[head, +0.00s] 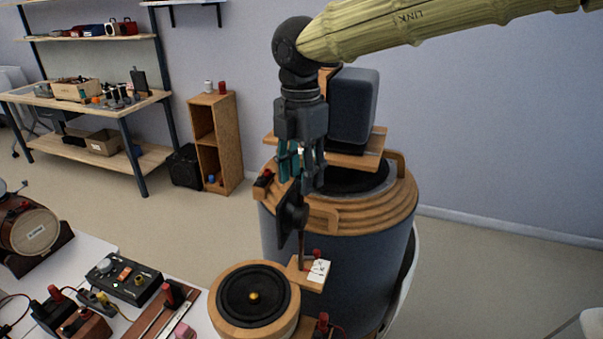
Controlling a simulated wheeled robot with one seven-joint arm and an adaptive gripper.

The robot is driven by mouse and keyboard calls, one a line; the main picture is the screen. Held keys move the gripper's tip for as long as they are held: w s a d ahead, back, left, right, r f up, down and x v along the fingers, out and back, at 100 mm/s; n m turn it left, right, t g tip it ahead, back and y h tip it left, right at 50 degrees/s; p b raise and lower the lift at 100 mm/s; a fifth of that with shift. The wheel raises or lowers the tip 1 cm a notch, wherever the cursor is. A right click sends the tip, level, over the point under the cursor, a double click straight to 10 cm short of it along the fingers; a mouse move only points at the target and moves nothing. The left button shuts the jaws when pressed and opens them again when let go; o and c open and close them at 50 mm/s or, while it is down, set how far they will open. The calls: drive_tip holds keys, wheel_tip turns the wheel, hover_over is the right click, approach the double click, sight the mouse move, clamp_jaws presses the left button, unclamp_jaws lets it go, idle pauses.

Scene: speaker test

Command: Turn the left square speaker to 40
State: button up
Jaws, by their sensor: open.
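My gripper (301,182) points down at the middle of the head view, open. A small dark square-looking speaker (292,216), seen nearly edge-on, is just below its fingers on a thin upright post. I cannot tell whether the fingers touch it. A larger dark grey box speaker (354,106) stands behind my gripper to the right, on a wooden board (352,158); its left edge is partly hidden by my arm. Which of these is the left square speaker is unclear, and no angle reading is legible.
A big round drum-like stand (405,205) with wooden rings carries the board. A round speaker in a wooden ring (222,316) is in front. A white table (88,252) with a control box (124,282) is at lower left. Shelves stand behind left; floor at right is clear.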

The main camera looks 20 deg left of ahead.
drive_tip(key=shift+f, duration=0.5)
clamp_jaws()
